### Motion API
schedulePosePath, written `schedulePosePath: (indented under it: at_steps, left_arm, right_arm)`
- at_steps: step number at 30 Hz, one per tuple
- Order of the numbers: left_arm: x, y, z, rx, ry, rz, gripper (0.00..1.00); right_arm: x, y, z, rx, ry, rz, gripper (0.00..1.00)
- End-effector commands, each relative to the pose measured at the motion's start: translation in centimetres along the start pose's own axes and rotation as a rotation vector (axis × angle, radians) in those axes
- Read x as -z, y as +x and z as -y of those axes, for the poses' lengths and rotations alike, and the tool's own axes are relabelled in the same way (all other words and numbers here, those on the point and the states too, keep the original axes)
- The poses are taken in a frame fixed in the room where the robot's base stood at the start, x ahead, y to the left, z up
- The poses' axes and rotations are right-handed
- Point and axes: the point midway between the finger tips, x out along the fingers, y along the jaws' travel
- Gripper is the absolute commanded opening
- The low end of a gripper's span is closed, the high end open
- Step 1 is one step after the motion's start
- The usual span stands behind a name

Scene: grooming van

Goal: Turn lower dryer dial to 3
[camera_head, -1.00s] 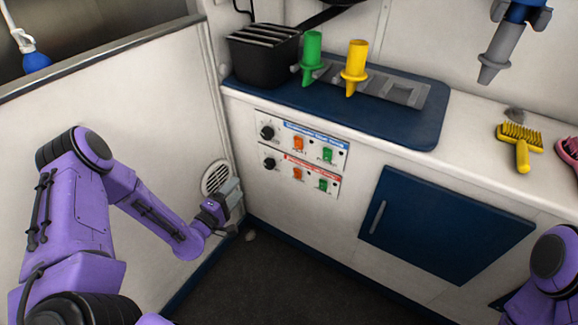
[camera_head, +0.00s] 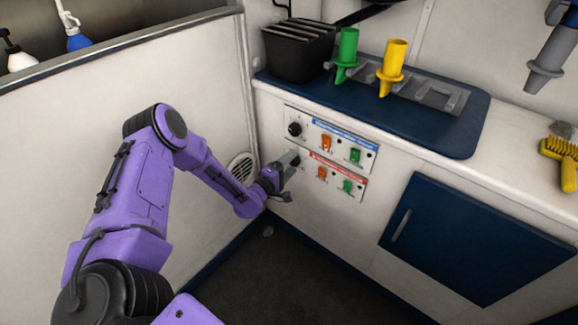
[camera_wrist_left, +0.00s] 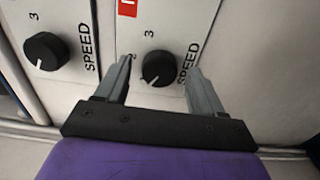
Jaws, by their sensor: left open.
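The lower dryer dial is a black round knob on the red-labelled lower panel (camera_head: 337,178). In the left wrist view the lower dial (camera_wrist_left: 158,68) sits between the two fingertips of my open left gripper (camera_wrist_left: 160,66). Its white pointer mark is at the lower left of the knob, and a printed 3 (camera_wrist_left: 149,33) stands above it. I cannot tell whether either finger touches the knob. In the head view my left gripper (camera_head: 288,166) is at the panel and largely covers this dial. My right gripper is out of view.
The upper dial (camera_head: 295,129) is close above the lower one; it also shows in the left wrist view (camera_wrist_left: 46,51). Orange switches (camera_head: 326,142) and green switches (camera_head: 355,156) are to the right. A vent (camera_head: 241,166) is on the left wall. The counter (camera_head: 420,130) overhangs above.

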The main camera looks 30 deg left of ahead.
Motion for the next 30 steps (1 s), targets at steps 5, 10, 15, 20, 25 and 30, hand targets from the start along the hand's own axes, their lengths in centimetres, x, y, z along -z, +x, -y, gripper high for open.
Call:
schedulePosePath:
  at_steps: [5,10,15,20,25,30]
  left_arm:
    - [0.01,-0.03,-0.01,0.0,0.0,0.0,0.19]
    - [0.01,-0.04,0.0,0.0,0.002,0.0,0.12]
    - [-0.03,-0.02,-0.03,-0.001,0.028,0.001,0.12]
    - [-0.05,-0.03,-0.01,0.0,0.1,0.002,0.12]
    - [-0.04,-0.03,0.01,0.001,0.226,0.002,0.12]
    - [-0.1,-0.02,0.01,0.0,0.385,0.004,0.12]
  right_arm:
    - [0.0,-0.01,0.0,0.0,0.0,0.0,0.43]
    - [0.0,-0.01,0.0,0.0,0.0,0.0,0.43]
    - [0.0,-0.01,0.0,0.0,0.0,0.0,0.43]
    - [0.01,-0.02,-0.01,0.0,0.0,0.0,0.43]
    - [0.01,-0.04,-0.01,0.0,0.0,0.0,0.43]
    - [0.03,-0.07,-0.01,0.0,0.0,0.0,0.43]
